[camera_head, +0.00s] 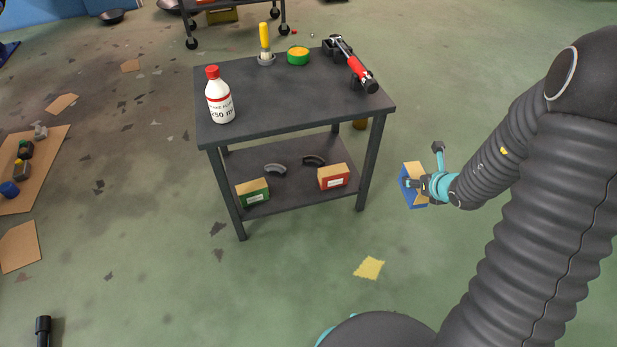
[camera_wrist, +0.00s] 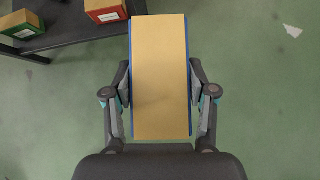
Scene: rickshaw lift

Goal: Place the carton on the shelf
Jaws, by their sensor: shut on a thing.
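The carton (camera_head: 414,187) is blue with a tan top. My gripper (camera_head: 424,184) is shut on it and holds it above the floor, to the right of the dark table. In the wrist view the carton's tan face (camera_wrist: 160,75) fills the middle, with blue edges, and the fingers of my gripper (camera_wrist: 160,100) press on both sides. The table's lower shelf (camera_head: 300,185) carries a green box (camera_head: 254,193) at left and a red box (camera_head: 333,178) at right, with a gap between them at the front edge. The shelf edge also shows at upper left in the wrist view (camera_wrist: 66,37).
Two dark curved parts lie behind the boxes, one near the middle (camera_head: 275,169) and one further right (camera_head: 314,160). The table's front right leg (camera_head: 371,165) stands between carton and shelf.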

